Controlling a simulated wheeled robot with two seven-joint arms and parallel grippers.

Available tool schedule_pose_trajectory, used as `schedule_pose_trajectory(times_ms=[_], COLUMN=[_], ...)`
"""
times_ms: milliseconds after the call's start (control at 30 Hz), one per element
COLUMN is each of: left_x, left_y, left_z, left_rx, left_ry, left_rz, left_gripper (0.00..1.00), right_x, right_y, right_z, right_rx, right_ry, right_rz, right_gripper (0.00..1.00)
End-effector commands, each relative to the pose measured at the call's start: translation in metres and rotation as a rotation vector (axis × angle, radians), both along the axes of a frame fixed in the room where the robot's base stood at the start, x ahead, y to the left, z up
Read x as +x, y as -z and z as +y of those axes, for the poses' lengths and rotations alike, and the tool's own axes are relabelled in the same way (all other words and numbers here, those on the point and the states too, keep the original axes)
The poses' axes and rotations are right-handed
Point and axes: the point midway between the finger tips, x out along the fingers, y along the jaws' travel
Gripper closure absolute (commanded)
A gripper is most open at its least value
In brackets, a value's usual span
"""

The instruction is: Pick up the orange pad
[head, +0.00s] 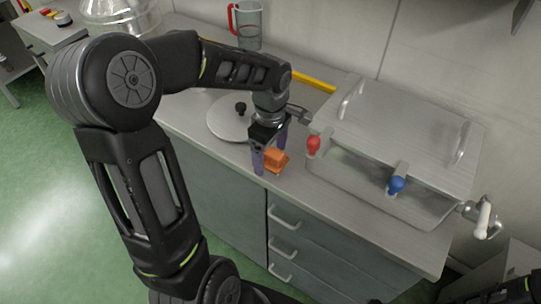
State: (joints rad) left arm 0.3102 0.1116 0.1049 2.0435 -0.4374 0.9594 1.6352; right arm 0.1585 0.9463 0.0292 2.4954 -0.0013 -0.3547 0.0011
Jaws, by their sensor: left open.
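The orange pad (276,160) is a small block lying on the grey worktop near its front edge. My left gripper (271,160) points down over it from above. Its two purple fingers are apart, one in front of the pad on the left and one behind it on the right. The pad shows between or just beside the fingers; I cannot tell whether either finger touches it. Only a small dark part that may be my right arm shows at the lower right corner, and its gripper is not visible.
A steel basin with a lid (405,130) stands to the right, with a red knob (314,146) and a blue knob (396,185). A round lid (226,120) lies behind the gripper. A red-handled jug (248,26) stands at the back. Drawers (287,248) are below.

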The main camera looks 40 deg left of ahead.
Motion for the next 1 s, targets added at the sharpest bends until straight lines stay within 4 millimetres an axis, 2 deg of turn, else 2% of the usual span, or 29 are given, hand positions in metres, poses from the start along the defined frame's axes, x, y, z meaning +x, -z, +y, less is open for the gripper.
schedule_pose_trajectory(times_ms=[400, 1000], left_x=[0.0001, 0.0001], left_y=[-0.0004, -0.0004], left_z=[-0.0001, -0.0001], left_rx=[0.0, 0.0], left_ry=[0.0, 0.0], left_rz=[0.0, 0.0], left_gripper=[0.2, 0.69], right_x=[0.0, 0.0], right_y=[0.0, 0.0], right_z=[0.0, 0.0], right_rx=[0.0, 0.0], right_ry=[0.0, 0.0], right_rz=[0.0, 0.0], right_gripper=[1.0, 1.0])
